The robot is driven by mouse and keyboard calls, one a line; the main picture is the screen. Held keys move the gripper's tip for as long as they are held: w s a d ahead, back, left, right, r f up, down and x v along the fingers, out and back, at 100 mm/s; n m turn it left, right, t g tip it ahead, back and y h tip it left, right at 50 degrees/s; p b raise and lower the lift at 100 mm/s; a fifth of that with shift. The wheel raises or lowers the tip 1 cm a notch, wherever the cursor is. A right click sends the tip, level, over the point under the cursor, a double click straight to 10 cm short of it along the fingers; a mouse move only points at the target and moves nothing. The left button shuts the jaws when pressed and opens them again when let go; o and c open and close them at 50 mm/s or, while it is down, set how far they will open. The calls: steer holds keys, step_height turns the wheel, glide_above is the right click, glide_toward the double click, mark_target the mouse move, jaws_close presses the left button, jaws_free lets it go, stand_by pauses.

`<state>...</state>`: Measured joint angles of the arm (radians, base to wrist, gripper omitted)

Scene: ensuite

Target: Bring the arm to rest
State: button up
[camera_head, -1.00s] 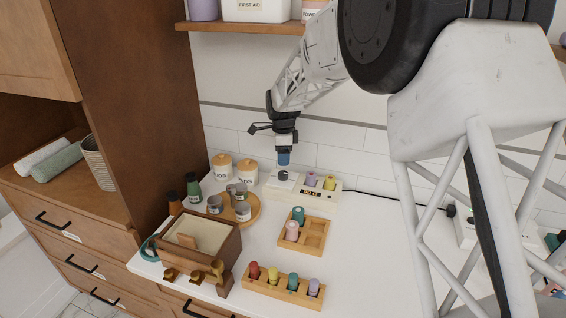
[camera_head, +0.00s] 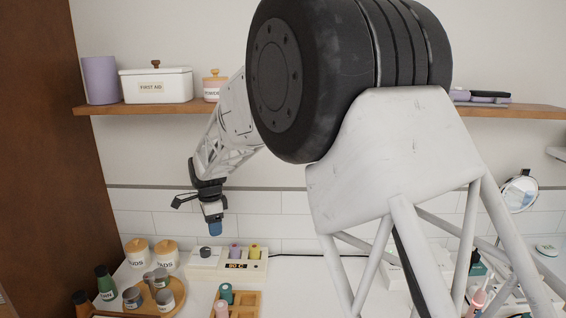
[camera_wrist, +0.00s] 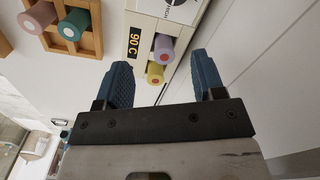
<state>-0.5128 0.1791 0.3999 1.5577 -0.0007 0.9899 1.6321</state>
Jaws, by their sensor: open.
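My gripper (camera_head: 215,228) hangs above the back of the white counter in the head view, fingers pointing down, in front of the tiled wall. In the wrist view my gripper (camera_wrist: 160,82) shows its two blue fingers spread apart with nothing between them. Beyond the fingers is a cream warmer (camera_head: 254,269) with a "90 C" display, holding a purple cylinder (camera_wrist: 163,47) and a yellow cylinder (camera_wrist: 155,72). The fingers look apart from the warmer. My arm reaches up and to the right from the gripper.
A wooden tray (camera_head: 247,303) holds a teal and a pink cylinder. Two lidded jars (camera_head: 166,252), dark bottles (camera_head: 105,283) and a round board with metal cups (camera_head: 148,306) stand left. A wooden shelf (camera_head: 120,110) with a first aid box (camera_head: 155,86) runs along the wall above.

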steer(key=s+d+r+n, duration=0.2)
steer(key=s+d+r, duration=0.25)
steer(key=d, duration=0.35)
steer(key=s+d+r+n+t, duration=0.1)
steer(key=s+d+r+n, duration=0.1)
steer(key=s+d+r, duration=0.5)
steer(key=s+d+r+n, duration=0.15)
steer(key=s+d, duration=0.25)
steer(key=d, duration=0.6)
steer(key=s+d+f+n, duration=0.1)
steer(key=s+d+n, duration=0.1)
steer(key=s+d, duration=0.3)
steer(key=s+d+f+n+t, duration=0.1)
steer(key=s+d, duration=0.5)
steer(key=s, duration=0.8)
steer(key=s+d+f+n, duration=0.1)
steer(key=s+d+n, duration=0.3)
steer(key=s, duration=0.5)
steer(key=shift+s+d+f, duration=0.15)
steer(key=shift+s+d, duration=0.05)
steer(key=shift+d, duration=0.65)
